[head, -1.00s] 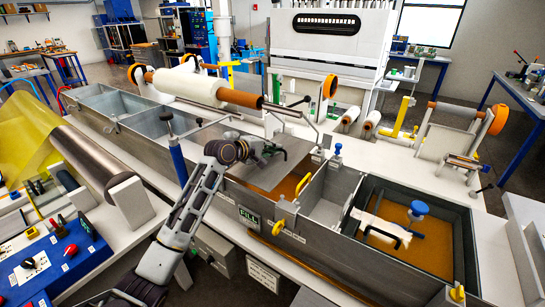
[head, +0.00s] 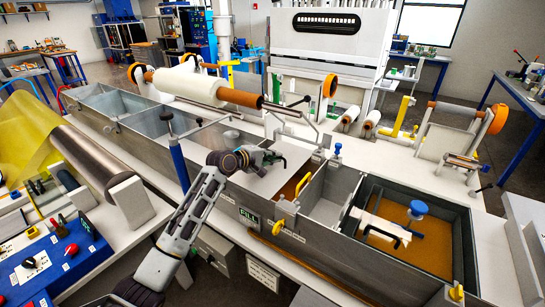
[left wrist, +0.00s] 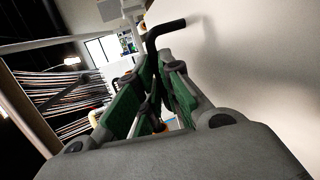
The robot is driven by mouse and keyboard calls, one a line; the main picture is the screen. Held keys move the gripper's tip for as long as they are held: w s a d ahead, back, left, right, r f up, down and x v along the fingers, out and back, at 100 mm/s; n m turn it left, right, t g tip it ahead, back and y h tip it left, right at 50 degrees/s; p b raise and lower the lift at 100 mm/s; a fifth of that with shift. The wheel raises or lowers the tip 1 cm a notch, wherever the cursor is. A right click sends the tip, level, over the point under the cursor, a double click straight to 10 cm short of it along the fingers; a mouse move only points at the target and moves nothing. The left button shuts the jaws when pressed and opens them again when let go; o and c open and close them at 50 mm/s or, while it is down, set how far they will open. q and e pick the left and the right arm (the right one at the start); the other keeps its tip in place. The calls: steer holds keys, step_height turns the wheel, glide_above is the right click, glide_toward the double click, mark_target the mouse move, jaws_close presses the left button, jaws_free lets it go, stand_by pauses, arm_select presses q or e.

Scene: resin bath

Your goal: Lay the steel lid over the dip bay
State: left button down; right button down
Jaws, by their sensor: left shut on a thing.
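The steel lid (head: 256,181) is a flat plate with a pale, bright surface in the head view. It lies over most of the dip bay with amber resin (head: 291,187), and a strip of amber shows at its right end. I cannot tell whether the lid rests on the rim or hangs just above it. My left gripper (head: 273,157) is at the lid's top. In the left wrist view its green-padded fingers are closed on the lid's black handle (left wrist: 165,30), with the lid's plain face (left wrist: 255,65) filling the right side. My right gripper is not in view.
An empty grey bay (head: 325,195) adjoins on the right. Beyond it is a larger amber bath (head: 440,250) with a blue-knobbed fitting (head: 417,209). A roller (head: 200,87) spans behind the lid. A blue post (head: 178,160) stands left of my arm.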

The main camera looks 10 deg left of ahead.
arm_select(q)
steer(key=c, duration=1.6)
jaws_free()
steer(key=shift+o, duration=0.2)
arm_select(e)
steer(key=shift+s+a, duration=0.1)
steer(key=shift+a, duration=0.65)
arm_select(q)
steer(key=shift+s+a, duration=0.1)
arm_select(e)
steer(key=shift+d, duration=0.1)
arm_select(q)
steer(key=shift+v, duration=0.85)
steer(key=v, duration=0.9)
steer(key=shift+s+a+r+b, duration=0.1)
steer(key=shift+s+b, duration=0.2)
steer(key=shift+b, duration=0.05)
steer(key=shift+s+a+r, duration=0.15)
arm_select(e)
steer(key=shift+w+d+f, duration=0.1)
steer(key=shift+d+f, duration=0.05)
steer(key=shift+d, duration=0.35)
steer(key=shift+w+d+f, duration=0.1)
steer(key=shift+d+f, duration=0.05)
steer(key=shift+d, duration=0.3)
